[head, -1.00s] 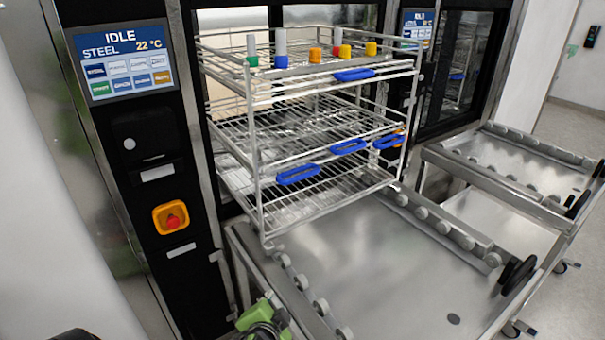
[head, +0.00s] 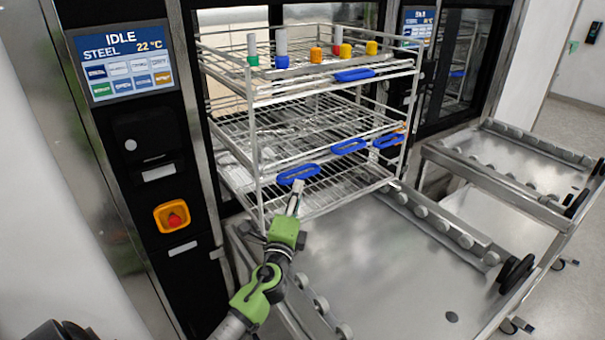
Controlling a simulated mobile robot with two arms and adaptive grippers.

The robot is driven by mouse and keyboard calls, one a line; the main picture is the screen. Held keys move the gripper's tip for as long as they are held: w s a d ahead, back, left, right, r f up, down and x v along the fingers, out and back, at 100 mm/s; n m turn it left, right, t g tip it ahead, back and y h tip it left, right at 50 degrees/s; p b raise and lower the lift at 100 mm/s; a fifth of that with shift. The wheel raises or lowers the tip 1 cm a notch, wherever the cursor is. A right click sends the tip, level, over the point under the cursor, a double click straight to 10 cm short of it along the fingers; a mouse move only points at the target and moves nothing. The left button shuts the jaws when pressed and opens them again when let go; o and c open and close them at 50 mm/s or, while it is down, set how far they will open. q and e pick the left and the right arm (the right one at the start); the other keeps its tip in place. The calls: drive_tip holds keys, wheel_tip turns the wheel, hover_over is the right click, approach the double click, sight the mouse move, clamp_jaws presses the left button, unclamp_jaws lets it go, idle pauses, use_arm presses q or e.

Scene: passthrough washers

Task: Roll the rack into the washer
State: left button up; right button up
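The wire rack (head: 257,165) has three tiers. It stands upright in the open doorway of the washer (head: 200,150), its front part still over the near end of the steel trolley (head: 370,265). Blue handles sit on its front, one at the lower left (head: 298,174). My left gripper (head: 297,192) reaches up from below, its fingertips at or just under that lower left handle. I cannot tell whether they touch it or how far apart they are. My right gripper is not in view.
Roller rows (head: 440,225) line the trolley's sides, and its deck is clear. A second trolley (head: 510,165) stands at the right before another washer. The control panel (head: 123,62) reads IDLE, STEEL, 22 °C. A red emergency button (head: 174,219) is below it.

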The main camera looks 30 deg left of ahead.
sight(303, 176)
use_arm(q)
drive_tip(key=x, duration=0.7)
drive_tip(key=shift+w+a+p, duration=0.15)
drive_tip(key=shift+w+p, duration=0.15)
drive_tip(key=shift+w, duration=0.1)
drive_tip(key=shift+c, duration=0.4)
clamp_jaws()
